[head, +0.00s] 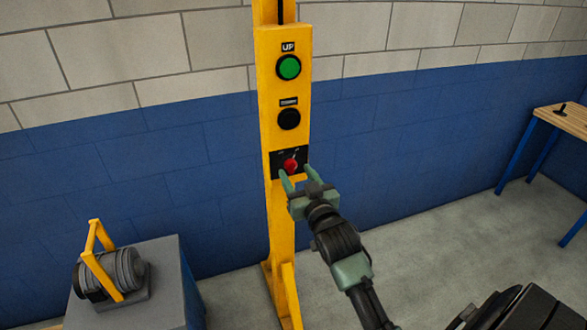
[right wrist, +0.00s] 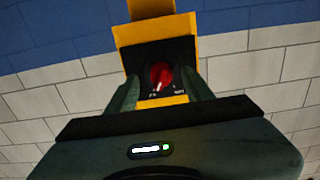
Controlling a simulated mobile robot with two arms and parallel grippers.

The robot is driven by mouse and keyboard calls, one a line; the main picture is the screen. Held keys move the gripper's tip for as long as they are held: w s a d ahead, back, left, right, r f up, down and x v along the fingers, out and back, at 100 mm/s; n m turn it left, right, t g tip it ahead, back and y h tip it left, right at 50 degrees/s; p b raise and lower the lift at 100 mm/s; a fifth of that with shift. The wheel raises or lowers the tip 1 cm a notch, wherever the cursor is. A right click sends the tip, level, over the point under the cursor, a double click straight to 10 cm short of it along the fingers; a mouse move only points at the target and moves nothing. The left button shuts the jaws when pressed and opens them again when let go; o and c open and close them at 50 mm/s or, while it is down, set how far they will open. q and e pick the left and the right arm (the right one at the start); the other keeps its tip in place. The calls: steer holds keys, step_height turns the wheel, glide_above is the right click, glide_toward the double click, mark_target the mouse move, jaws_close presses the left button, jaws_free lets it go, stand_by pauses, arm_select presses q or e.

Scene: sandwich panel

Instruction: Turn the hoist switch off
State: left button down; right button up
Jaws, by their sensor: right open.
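The hoist switch (head: 290,165) is a red rotary knob on a black plate, low on a yellow control panel (head: 297,95). It also shows in the right wrist view (right wrist: 161,75), between the two fingers. Its pointer and the small labels on the plate are too small to read surely. My right gripper (head: 297,178) is open, with a fingertip on each side of the knob. I cannot tell whether the fingers touch it. My left gripper does not show.
Above the switch are a green UP button (head: 289,67) and a black button (head: 289,118). A grey pedestal (head: 165,279) with a motor-like unit (head: 113,270) stands at lower left. A wooden-topped table (head: 568,117) is at right. The floor between is clear.

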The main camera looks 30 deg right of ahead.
steer(key=shift+w+r, duration=0.1)
steer(key=shift+w, duration=0.7)
steer(key=shift+w+d, duration=0.1)
steer(key=shift+d, duration=0.05)
jaws_close()
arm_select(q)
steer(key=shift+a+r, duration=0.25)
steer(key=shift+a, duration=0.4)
